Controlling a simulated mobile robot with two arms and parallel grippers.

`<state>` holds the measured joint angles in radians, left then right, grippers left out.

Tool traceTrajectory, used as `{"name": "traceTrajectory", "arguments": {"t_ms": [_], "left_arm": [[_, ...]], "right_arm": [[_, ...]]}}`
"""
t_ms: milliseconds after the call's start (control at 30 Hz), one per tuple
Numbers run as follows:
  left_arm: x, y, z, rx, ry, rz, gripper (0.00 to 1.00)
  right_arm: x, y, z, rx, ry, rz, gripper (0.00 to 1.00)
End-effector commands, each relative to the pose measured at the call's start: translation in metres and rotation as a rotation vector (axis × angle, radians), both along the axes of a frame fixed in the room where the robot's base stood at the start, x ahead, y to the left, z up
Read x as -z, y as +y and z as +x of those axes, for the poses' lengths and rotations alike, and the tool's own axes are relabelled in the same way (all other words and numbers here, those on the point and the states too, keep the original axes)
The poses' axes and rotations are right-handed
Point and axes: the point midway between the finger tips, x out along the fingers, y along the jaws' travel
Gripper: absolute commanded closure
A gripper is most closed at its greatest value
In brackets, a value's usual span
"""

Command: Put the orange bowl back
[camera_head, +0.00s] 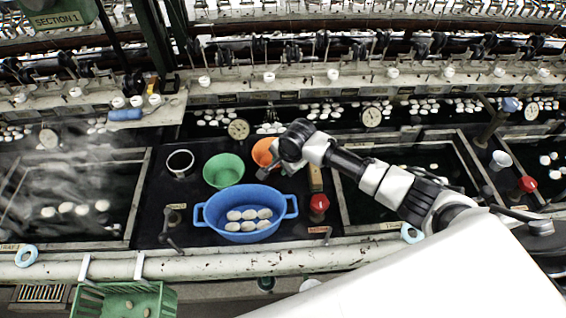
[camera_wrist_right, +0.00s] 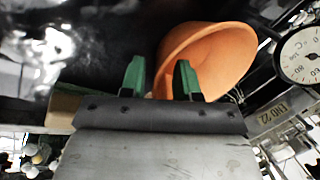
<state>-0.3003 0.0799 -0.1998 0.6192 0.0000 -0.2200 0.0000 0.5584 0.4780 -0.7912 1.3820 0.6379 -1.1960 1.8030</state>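The orange bowl (camera_head: 262,151) stands on the dark counter between the basins, behind the blue tub (camera_head: 208,213) and right of the green bowl (camera_head: 223,169). My right arm partly hides it. My right gripper (camera_head: 270,172) is at the bowl's near right side. In the right wrist view the green fingers (camera_wrist_right: 159,72) are apart. The orange bowl (camera_wrist_right: 222,55) shows large behind the right finger, its near edge reaching into the space between the fingers. I cannot tell whether a finger touches it. My left gripper is not in view.
The blue tub holds several white cocoons. A dark cup with a pale rim (camera_head: 180,163) stands left of the green bowl. A red knob (camera_head: 319,204) and a wooden block (camera_head: 315,178) are right of the gripper. Water basins lie on both sides.

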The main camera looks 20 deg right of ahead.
Motion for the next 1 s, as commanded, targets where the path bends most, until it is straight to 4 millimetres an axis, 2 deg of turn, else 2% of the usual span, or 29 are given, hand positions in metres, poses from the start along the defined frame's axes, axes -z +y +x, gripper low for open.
{"name": "traceTrajectory", "arguments": {"t_ms": [167,267,700,833,1000], "left_arm": [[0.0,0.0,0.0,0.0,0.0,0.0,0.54],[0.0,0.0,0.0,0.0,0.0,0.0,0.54],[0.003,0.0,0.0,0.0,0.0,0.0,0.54],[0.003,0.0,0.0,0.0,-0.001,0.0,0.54],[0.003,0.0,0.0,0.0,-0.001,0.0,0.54]], "right_arm": [[-0.006,0.0,0.0,-0.001,-0.002,0.0,0.69],[-0.017,-0.002,-0.004,-0.001,-0.002,0.001,0.69],[-0.098,-0.011,-0.03,-0.001,-0.002,0.001,0.69],[-0.111,-0.013,-0.035,0.0,-0.002,0.001,0.69],[-0.116,-0.014,-0.037,0.0,0.001,0.0,0.69]]}}
